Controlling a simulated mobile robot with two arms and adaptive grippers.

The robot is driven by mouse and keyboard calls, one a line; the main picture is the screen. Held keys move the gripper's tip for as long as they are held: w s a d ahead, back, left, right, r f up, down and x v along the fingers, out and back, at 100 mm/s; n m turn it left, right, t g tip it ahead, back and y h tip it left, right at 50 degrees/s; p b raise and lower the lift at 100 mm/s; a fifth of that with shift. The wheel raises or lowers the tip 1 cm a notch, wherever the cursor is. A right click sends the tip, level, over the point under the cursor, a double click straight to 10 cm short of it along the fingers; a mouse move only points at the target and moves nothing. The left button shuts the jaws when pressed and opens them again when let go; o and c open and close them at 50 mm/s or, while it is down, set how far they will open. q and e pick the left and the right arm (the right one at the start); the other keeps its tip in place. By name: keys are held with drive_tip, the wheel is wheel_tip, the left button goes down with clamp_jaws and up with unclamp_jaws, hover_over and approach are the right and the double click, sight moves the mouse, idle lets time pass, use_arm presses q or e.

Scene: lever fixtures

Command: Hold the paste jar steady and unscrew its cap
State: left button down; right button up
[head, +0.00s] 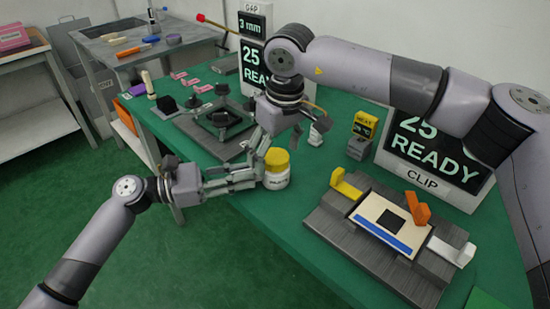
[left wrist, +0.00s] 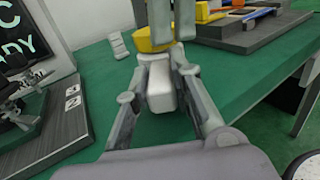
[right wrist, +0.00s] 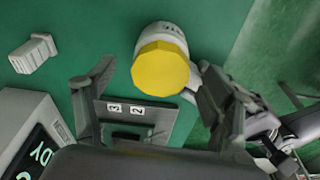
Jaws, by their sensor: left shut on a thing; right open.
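The paste jar (head: 276,181) is white with a yellow cap (head: 277,158). It stands upright near the edge of the green table. My left gripper (head: 262,176) comes in from the left and is shut on the jar's body. The cap also shows in the left wrist view (left wrist: 152,42), partly behind my right fingers. My right gripper (head: 266,147) is open, pointing down beside and above the cap. In the right wrist view the cap (right wrist: 160,68) sits between its spread fingers (right wrist: 150,85), with the jar's white side (right wrist: 168,30) behind.
A grey fixture with a cream plate and orange lever (head: 421,208) stands at the right. A CLIP display (head: 430,150) and a small yellow-topped block (head: 364,125) are behind it. A dark numbered fixture (head: 215,128) is left of the jar. Bare green table lies between jar and right fixture.

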drive_tip(key=shift+r, duration=0.15)
drive_tip(key=shift+r, duration=1.35)
drive_tip(key=m+h, duration=0.1)
drive_tip(key=m, duration=0.6)
drive_tip(key=shift+a, duration=0.1)
drive_tip(key=m+h, duration=0.1)
drive_tip(key=m, duration=0.4)
drive_tip(key=shift+m, duration=0.3)
drive_tip(key=m, duration=0.4)
drive_tip(key=shift+a+m+h, duration=0.1)
drive_tip(key=shift+m+h, duration=0.2)
drive_tip(key=m+g, duration=0.1)
drive_tip(key=m, duration=0.4)
drive_tip(key=shift+m, duration=0.4)
